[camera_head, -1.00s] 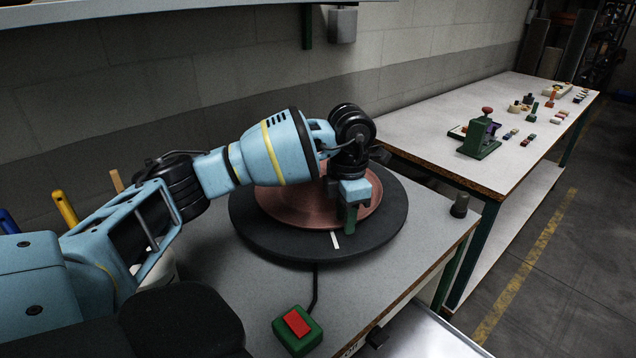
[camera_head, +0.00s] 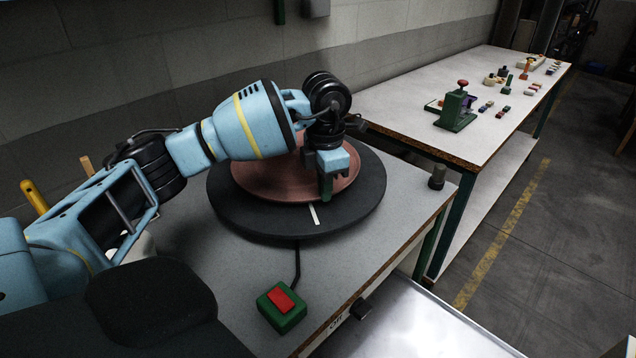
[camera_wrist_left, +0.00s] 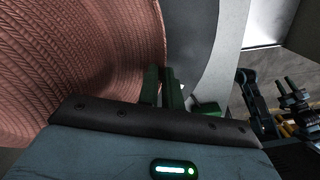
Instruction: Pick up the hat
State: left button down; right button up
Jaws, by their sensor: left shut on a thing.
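The hat (camera_head: 262,183) is reddish-brown and woven, with a wide round brim. It sits on a round black base (camera_head: 235,218) on the near table. My left gripper (camera_head: 326,192) is at the hat's right front rim, and its green fingers are shut on the brim. In the left wrist view the green fingers (camera_wrist_left: 161,90) are close together at the edge of the woven hat (camera_wrist_left: 80,50). My left arm hides the upper part of the hat in the head view.
A green box with a red button (camera_head: 282,304) stands on the near table (camera_head: 225,265), cabled to the base. A small dark cylinder (camera_head: 437,177) stands near the right edge. A second table (camera_head: 400,105) behind carries a green press (camera_head: 457,108) and small items.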

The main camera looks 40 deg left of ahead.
pick_arm(q)
notch_tip(320, 180, up, 9)
dwell(0.3)
jog(key=shift+f, duration=0.1)
